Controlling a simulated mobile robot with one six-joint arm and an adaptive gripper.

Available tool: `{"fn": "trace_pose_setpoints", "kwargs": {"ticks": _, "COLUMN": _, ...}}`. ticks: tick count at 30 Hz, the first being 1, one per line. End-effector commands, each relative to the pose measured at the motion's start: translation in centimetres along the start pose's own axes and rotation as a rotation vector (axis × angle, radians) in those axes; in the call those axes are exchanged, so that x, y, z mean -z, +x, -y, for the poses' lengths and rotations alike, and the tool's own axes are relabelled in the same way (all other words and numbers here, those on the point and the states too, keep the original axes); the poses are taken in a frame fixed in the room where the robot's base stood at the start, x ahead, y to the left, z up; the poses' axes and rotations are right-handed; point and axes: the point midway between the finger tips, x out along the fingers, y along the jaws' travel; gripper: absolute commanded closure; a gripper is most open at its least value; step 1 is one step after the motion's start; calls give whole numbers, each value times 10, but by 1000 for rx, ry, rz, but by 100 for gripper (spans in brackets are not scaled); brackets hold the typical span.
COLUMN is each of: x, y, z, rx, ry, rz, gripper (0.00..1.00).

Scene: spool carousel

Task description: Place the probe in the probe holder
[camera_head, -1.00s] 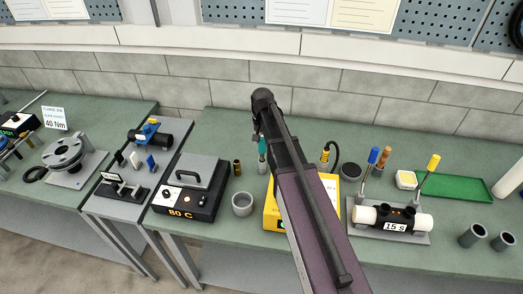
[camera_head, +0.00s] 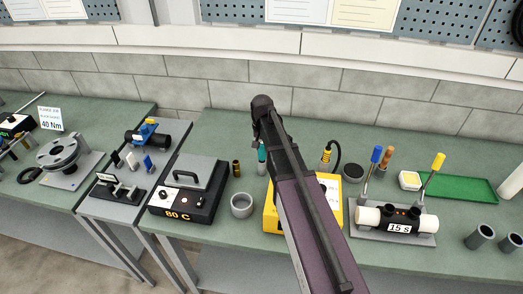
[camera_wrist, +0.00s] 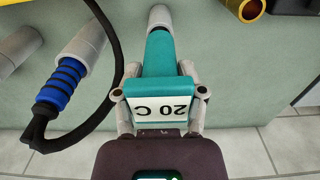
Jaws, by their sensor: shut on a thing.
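A teal probe (camera_wrist: 160,62) with a white "20 C" label points up the wrist view and ends in a pale grey cylindrical part. I cannot tell whether that part is its own tip or a sleeve around it. My gripper (camera_wrist: 159,72) is shut on the teal body, one finger on each side. In the head view the teal probe (camera_head: 262,158) shows just left of my dark arm, above the bench behind the yellow box. A blue ribbed handle (camera_wrist: 60,84) with a black cable sits in a grey sleeve (camera_wrist: 82,48). I cannot tell which part is the probe holder.
The yellow box (camera_head: 271,215) is partly behind my arm. A black "80 C" heater (camera_head: 185,190), a brass cup (camera_head: 236,168) and a grey cup (camera_head: 241,205) stand left. A "15 S" fixture (camera_head: 397,223) and a green tray (camera_head: 465,190) are right.

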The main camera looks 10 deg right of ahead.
Motion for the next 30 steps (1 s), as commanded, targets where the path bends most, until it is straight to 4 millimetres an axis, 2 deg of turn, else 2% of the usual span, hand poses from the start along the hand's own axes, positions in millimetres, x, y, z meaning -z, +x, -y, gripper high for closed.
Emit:
{"fn": "trace_pose_setpoints", "kwargs": {"ticks": 15, "x": 0, "y": 5, "z": 0, "rx": 0, "ry": -1, "rz": 0, "gripper": 100}}
{"fn": "trace_pose_setpoints", "kwargs": {"ticks": 16, "x": 0, "y": 5, "z": 1, "rx": 0, "ry": -1, "rz": 0, "gripper": 46}}
{"fn": "trace_pose_setpoints", "kwargs": {"ticks": 20, "x": 0, "y": 4, "z": 1, "rx": 0, "ry": -1, "rz": 0, "gripper": 7}}
{"fn": "trace_pose_setpoints", "kwargs": {"ticks": 21, "x": 0, "y": 4, "z": 1, "rx": 0, "ry": -1, "rz": 0, "gripper": 5}}
{"fn": "trace_pose_setpoints", "kwargs": {"ticks": 30, "x": 0, "y": 4, "z": 1, "rx": 0, "ry": -1, "rz": 0, "gripper": 5}}
